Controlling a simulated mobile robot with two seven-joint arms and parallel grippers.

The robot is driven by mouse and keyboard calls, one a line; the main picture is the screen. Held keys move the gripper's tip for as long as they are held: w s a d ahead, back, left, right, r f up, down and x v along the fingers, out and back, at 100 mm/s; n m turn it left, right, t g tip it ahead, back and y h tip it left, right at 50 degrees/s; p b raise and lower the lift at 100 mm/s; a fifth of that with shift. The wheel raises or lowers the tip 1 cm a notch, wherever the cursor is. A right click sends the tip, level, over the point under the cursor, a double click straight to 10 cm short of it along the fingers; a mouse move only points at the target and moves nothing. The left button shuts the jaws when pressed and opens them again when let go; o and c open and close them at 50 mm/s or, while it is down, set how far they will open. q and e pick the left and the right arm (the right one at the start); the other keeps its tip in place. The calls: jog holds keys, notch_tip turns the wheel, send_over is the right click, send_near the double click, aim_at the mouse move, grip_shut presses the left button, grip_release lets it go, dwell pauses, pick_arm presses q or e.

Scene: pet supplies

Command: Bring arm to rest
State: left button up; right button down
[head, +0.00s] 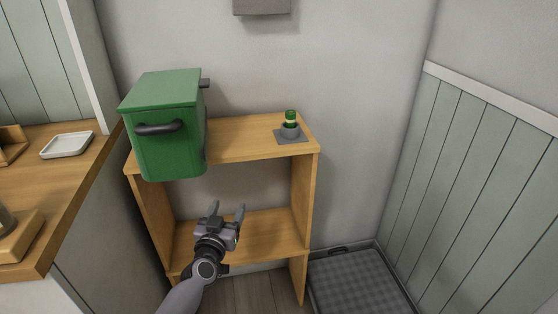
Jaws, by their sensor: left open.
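My left gripper (227,211) is open and empty. It is in front of the wooden shelf unit (240,138), over its lower board in the picture, with the fingers pointing up and away from me. The arm comes in from the bottom edge. A green bin (170,125) with a lid and dark handle stands on the left of the shelf top. A small green item (290,117) stands upright in a grey holder (289,131) on a dark square mat (280,138) at the right of the shelf top. My right gripper is not in view.
A wooden counter (85,165) at the left holds a white dish (67,145) and wooden items at its edge. A grey checked pet bed or mat (355,285) lies on the floor right of the shelf. A grey box (262,6) is on the wall above. The lower shelf board looks empty.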

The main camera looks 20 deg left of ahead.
pick_arm(q)
jog(key=s+d+m+g+h+p, duration=0.2)
jog(key=s+d+p, duration=0.3)
jog(key=s, duration=0.8)
jog(key=s+d+f+m+g+h+p, duration=0.1)
jog(key=s+d+g+p, duration=0.4)
jog(key=s, duration=0.9)
jog(key=d+m+h+p, duration=0.1)
jog(key=d+h, duration=0.1)
jog(key=d, duration=0.1)
jog(key=shift+d+f+m+h, duration=0.15)
jog(key=shift+m+h, duration=0.15)
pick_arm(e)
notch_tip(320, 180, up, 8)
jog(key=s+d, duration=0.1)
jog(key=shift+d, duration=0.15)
pick_arm(q)
jog(key=shift+w, duration=0.1)
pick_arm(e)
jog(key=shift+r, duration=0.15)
